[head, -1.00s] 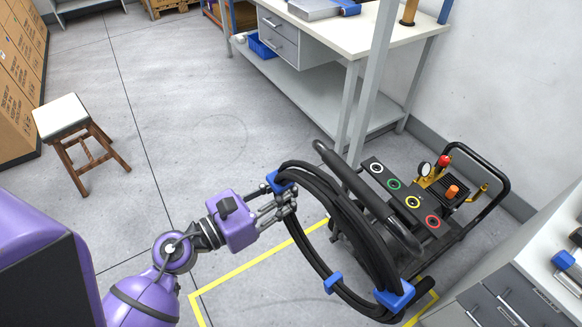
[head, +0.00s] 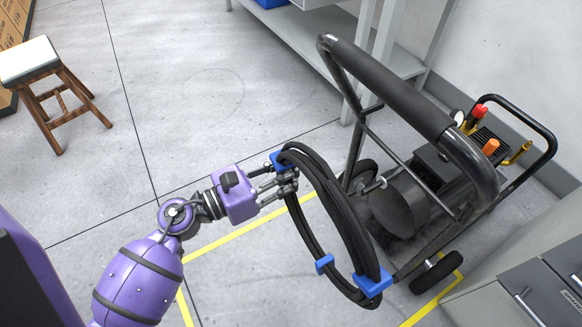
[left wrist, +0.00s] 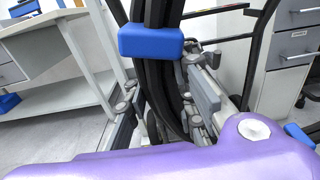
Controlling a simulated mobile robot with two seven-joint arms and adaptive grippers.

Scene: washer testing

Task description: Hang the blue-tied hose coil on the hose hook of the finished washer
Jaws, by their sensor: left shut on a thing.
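The black hose coil (head: 333,205) with blue ties hangs upright from my left gripper (head: 280,185). The gripper is shut on the coil's upper left side, just below a blue tie. In the left wrist view the blue tie (left wrist: 151,40) and black hose strands show between the fingers (left wrist: 170,105). The washer (head: 410,195) stands behind and to the right of the coil, with a black padded handle (head: 390,85), frame and wheels. The coil overlaps its near side in the head view; I cannot tell whether they touch. I cannot make out the hose hook. My right gripper is not in view.
Yellow floor tape (head: 240,238) runs around the washer. A grey cabinet (head: 530,290) stands at the lower right. A workbench (head: 310,45) is behind, and a wooden stool (head: 45,85) is at the upper left. The floor between stool and washer is clear.

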